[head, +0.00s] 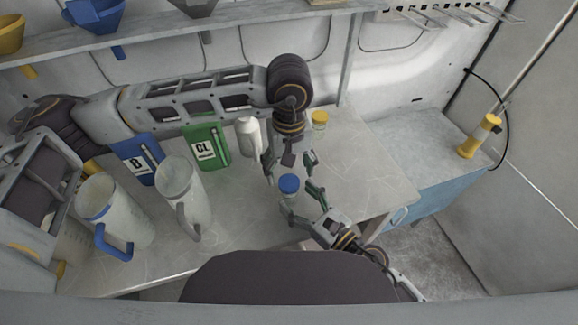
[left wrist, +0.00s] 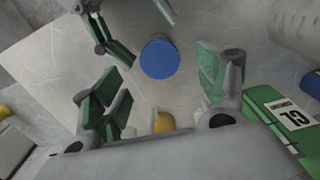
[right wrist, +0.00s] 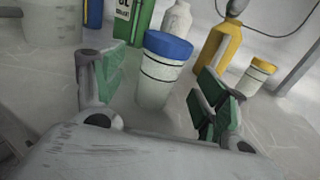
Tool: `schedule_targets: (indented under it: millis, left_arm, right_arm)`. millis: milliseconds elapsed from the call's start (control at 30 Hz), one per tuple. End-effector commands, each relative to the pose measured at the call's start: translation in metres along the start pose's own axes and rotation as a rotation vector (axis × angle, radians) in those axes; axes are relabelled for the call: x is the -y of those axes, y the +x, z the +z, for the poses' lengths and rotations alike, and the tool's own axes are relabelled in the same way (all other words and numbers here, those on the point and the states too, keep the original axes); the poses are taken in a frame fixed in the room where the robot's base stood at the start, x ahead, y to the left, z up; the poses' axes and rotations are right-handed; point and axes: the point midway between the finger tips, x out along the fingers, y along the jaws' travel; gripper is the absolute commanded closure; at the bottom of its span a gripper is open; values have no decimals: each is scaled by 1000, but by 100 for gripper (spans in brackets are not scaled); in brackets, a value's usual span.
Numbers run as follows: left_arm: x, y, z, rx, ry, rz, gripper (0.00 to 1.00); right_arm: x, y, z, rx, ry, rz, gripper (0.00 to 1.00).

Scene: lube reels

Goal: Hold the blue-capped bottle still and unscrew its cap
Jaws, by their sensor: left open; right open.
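The blue-capped bottle (head: 288,187) stands upright on the table near its front right part, with a white body and a blue cap. In the right wrist view the bottle (right wrist: 160,75) stands between and beyond the open fingers of my right gripper (right wrist: 160,95). My left gripper (head: 280,165) is open and points down above the bottle. In the left wrist view the blue cap (left wrist: 159,58) lies between and beyond its open fingers (left wrist: 160,90). My right gripper (head: 303,205) comes in low from the front right, its fingers close to the bottle. Neither gripper visibly touches it.
A green container (head: 206,147), a blue container (head: 137,158) and a white bottle (head: 248,136) stand left of the bottle. Two clear jugs (head: 182,192) (head: 115,212) stand further left. A yellow-capped bottle (head: 319,120) stands behind right. The table's right part is clear.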

Motion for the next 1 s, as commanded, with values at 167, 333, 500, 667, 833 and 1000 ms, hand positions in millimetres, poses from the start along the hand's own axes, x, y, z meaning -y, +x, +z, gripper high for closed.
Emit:
schedule_targets:
  millis: [167, 333, 500, 667, 833, 1000]
  left_arm:
    - [0, 0, 0, 0, 0, 0, 26]
    - [0, 0, 0, 0, 0, 0, 26]
    - [0, 0, 0, 0, 0, 0, 26]
    - [0, 0, 0, 0, 0, 0, 26]
    - [0, 0, 0, 0, 0, 0, 26]
    - [0, 0, 0, 0, 0, 0, 26]
  right_arm:
    - [0, -7, 0, 1, 3, -1, 27]
    - [0, -14, 0, 0, 2, -2, 27]
    - [0, -22, 0, -1, 2, -3, 27]
    - [0, -31, -1, -2, -1, -2, 27]
    - [0, -41, -1, -2, 0, -2, 27]
    - [0, -52, -1, -2, 0, -2, 27]
